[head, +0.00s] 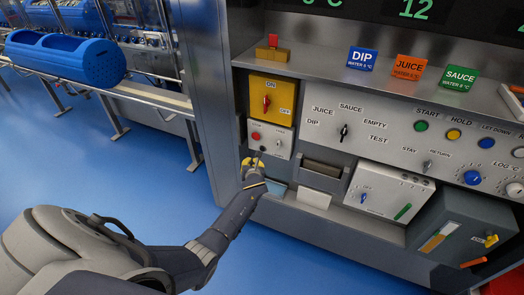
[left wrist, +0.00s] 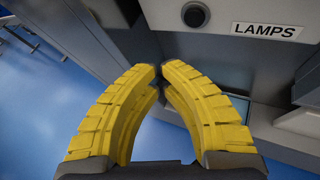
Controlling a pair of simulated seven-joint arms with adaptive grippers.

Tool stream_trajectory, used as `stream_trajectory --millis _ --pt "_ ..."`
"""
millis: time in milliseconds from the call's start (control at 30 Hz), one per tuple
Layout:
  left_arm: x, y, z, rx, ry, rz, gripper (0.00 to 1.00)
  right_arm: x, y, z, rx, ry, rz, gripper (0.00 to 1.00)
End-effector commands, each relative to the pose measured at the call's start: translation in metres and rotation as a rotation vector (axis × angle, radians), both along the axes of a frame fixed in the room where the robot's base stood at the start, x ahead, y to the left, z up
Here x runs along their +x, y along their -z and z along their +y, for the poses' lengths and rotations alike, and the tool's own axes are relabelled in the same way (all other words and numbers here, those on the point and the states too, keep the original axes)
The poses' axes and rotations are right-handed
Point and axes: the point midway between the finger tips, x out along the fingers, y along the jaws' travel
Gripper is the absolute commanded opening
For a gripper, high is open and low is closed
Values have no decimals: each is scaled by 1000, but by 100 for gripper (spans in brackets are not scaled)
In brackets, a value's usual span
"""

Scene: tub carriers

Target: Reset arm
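My left arm reaches in from the lower left of the head view. My left gripper (head: 253,162) is at the front of the machine, just below a small white switch panel (head: 282,140) with a red button. In the left wrist view, the two yellow fingers of my left gripper (left wrist: 162,68) curve together and their tips almost meet, with nothing between them. A dark round knob (left wrist: 195,14) and a LAMPS label (left wrist: 267,30) lie beyond the tips. My right gripper is in neither view.
The grey control panel (head: 385,115) carries several knobs and buttons. A yellow switch box (head: 284,87) sits above the white panel. DIP (head: 362,58), JUICE (head: 408,67) and SAUCE (head: 460,77) signs stand on the ledge. Blue tubs (head: 65,55) rest on a rack at left. Open blue floor (head: 105,165) lies between.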

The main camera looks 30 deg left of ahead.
Motion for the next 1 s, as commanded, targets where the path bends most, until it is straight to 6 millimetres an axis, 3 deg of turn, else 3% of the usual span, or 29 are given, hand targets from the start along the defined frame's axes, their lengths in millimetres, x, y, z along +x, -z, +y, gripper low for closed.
stream_trajectory --millis 467,667,867,1000 --pt "0 0 0 -36 -18 -27 0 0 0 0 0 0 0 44" --pt "5 6 -9 -298 -101 -190 0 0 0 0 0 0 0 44" --pt "1 49 -34 -743 -251 -360 0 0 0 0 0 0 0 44" --pt "-27 105 -58 -1058 -413 -425 0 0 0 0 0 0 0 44"
